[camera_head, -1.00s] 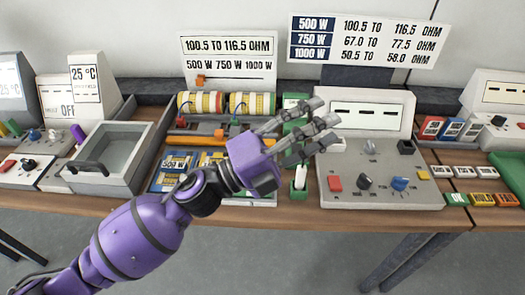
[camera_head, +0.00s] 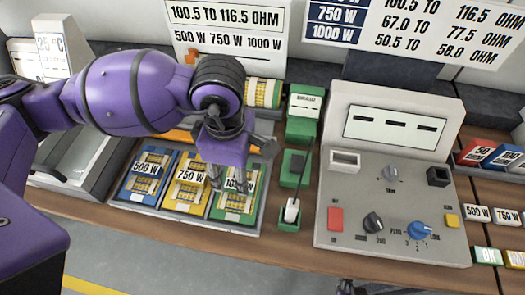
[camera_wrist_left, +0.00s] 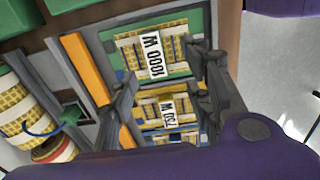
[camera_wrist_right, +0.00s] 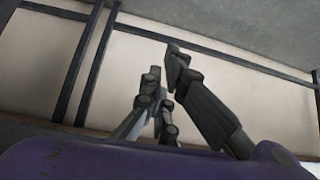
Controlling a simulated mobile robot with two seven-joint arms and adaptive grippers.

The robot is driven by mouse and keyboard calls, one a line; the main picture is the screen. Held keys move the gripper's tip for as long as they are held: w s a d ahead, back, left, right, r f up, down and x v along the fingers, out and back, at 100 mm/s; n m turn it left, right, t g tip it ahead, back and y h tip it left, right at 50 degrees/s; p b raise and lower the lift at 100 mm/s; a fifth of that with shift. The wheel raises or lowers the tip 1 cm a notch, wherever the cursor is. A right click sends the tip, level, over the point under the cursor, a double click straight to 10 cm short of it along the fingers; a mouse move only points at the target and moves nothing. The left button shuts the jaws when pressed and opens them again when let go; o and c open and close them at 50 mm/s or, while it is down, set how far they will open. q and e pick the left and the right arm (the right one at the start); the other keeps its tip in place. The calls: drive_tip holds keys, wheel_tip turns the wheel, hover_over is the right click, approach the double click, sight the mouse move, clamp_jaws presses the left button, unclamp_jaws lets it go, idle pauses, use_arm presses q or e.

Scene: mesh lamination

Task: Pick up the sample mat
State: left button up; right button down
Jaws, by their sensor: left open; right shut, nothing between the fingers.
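Three sample mats with yellow-and-white grids lie side by side in a grey tray (camera_head: 130,208): a 500 W mat (camera_head: 150,162) on blue, a 750 W mat (camera_head: 187,197) on yellow and a 1000 W mat (camera_head: 232,203) on green. My left gripper (camera_head: 228,182) is open above the tray, over the 750 W and 1000 W mats, and partly covers the 1000 W label. In the left wrist view its spread fingers (camera_wrist_left: 168,95) frame the 750 W mat (camera_wrist_left: 150,110), with the 1000 W mat (camera_wrist_left: 130,58) beyond. My right gripper (camera_wrist_right: 163,72) is shut and empty, away from the mats.

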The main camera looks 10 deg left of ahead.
use_arm(q)
wheel_tip(320, 180, down, 2)
drive_tip(key=shift+w+f, duration=0.1)
drive_tip(key=shift+f, duration=0.1)
drive_tip(key=f, duration=0.4)
drive_tip(key=shift+w+f, duration=0.2)
drive_tip(key=shift+f, duration=0.05)
drive_tip(key=shift+w+f, duration=0.1)
drive_tip(key=shift+f, duration=0.2)
drive_tip(key=c, duration=0.7)
drive_tip(key=shift+d, duration=0.1)
clamp_jaws()
use_arm(e)
drive_tip(key=shift+w+a, duration=0.1)
